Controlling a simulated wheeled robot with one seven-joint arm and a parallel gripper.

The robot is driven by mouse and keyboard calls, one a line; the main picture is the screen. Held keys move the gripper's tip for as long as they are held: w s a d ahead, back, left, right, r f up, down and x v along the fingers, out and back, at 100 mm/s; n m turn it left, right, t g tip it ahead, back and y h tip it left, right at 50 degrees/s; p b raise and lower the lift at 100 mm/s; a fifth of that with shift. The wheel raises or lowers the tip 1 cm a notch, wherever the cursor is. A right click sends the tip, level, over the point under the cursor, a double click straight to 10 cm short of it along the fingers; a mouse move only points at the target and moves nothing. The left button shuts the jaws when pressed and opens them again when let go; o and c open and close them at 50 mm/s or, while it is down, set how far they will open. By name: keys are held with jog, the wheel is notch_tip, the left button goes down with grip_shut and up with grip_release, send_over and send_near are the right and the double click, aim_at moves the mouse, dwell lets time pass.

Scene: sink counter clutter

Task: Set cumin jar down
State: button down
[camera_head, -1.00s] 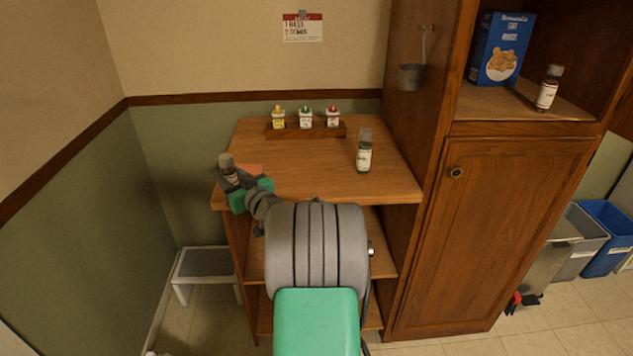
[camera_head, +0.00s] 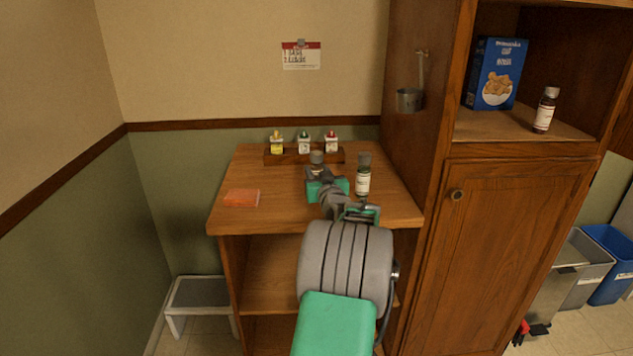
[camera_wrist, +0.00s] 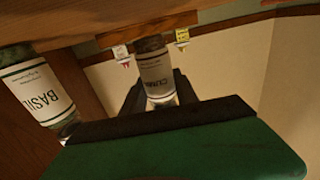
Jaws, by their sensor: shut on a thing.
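The cumin jar (camera_wrist: 155,70) is held between the fingers of my gripper (camera_wrist: 160,100) in the wrist view, its label partly readable. In the head view my gripper (camera_head: 322,178) is over the wooden table, with the cap of the cumin jar (camera_head: 317,157) showing above it. The jar's lower part is hidden there, so I cannot tell whether it touches the tabletop. The basil jar (camera_head: 363,176) stands upright just right of my gripper and also shows at the left of the wrist view (camera_wrist: 40,88).
A wooden rack (camera_head: 290,156) with several small bottles stands at the table's back. An orange pad (camera_head: 242,198) lies on the table's left. The tall cabinet (camera_head: 420,180) borders the right side. The tabletop (camera_head: 275,185) is clear between pad and gripper.

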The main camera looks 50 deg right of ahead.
jog(key=shift+f, duration=1.4)
jog(key=c, duration=0.9)
grip_release()
jog(key=shift+c, duration=0.2)
jog(key=shift+r, duration=0.1)
jog(key=shift+r, duration=0.15)
jog(key=b+v, duration=0.1)
jog(key=v, duration=1.1)
jog(key=shift+b, duration=0.3)
